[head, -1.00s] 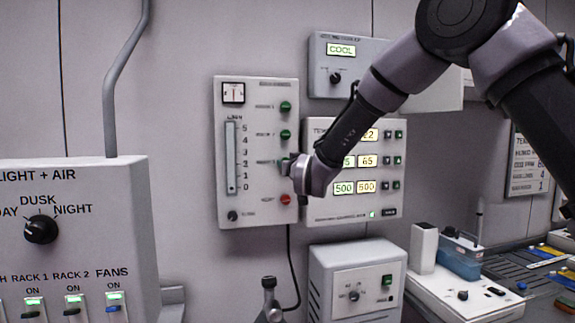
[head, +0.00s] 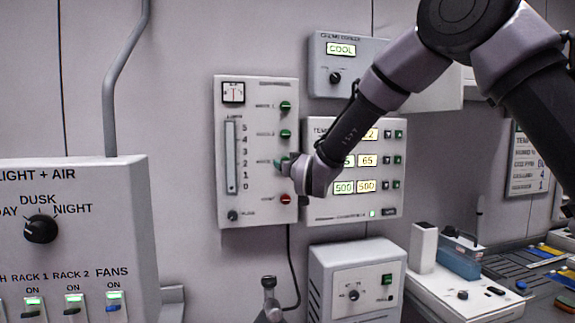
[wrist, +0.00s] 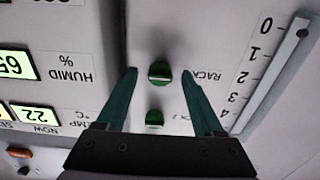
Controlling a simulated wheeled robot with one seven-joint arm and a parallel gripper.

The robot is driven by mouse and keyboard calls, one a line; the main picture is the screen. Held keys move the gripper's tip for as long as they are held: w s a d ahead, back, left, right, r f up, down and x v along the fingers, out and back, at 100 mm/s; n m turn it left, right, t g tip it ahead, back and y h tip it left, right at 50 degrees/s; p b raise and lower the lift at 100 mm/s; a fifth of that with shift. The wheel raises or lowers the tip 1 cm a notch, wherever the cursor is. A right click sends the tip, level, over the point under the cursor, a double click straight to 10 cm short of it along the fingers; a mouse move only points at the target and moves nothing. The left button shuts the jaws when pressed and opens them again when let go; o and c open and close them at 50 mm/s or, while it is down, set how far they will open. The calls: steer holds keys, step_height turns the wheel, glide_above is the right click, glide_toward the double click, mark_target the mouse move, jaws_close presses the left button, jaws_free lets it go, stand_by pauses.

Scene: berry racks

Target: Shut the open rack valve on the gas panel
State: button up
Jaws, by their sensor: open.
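The gas panel (head: 257,215) is a pale grey box on the wall, with a 0 to 5 scale and a column of knobs. Two green rack knobs, the top one (head: 285,106) and the second (head: 285,133), show clear in the head view. In the wrist view, upside down, my open gripper (wrist: 159,82) has one green finger on each side of that green knob (wrist: 159,73). Its ridge appears to lie across the picture. A gap shows beside each finger. Another green knob (wrist: 154,119) is nearer the palm.
A red knob (head: 285,199) and a dark knob (head: 233,216) sit low on the gas panel. A display panel (head: 353,215) stands close at its right, behind my wrist. A COOL unit (head: 320,80) is above. A light and air box (head: 110,240) is at left.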

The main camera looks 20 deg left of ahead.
steer(key=v, duration=1)
steer(key=shift+d, duration=0.2)
steer(key=w+d+r+m+g+h, duration=0.1)
steer(key=d+r+m+g+h, duration=0.15)
steer(key=d, duration=0.95)
steer(key=w+d+r+m+g+h, duration=0.1)
steer(key=d+r+m, duration=0.15)
steer(key=d, duration=0.95)
steer(key=s+d+f+m+g+h, duration=0.1)
steer(key=s+d+m+g+h, duration=0.1)
steer(key=s+d, duration=0.8)
steer(key=s+d+f+m+g+h, duration=0.1)
steer(key=s+d+f+m+g, duration=0.1)
steer(key=s+d, duration=0.8)
steer(key=shift+s+d+m+g+h, duration=0.2)
steer(key=shift+d+m+g+h, duration=0.2)
steer(key=shift+d+m, duration=0.35)
steer(key=shift+f, duration=0.15)
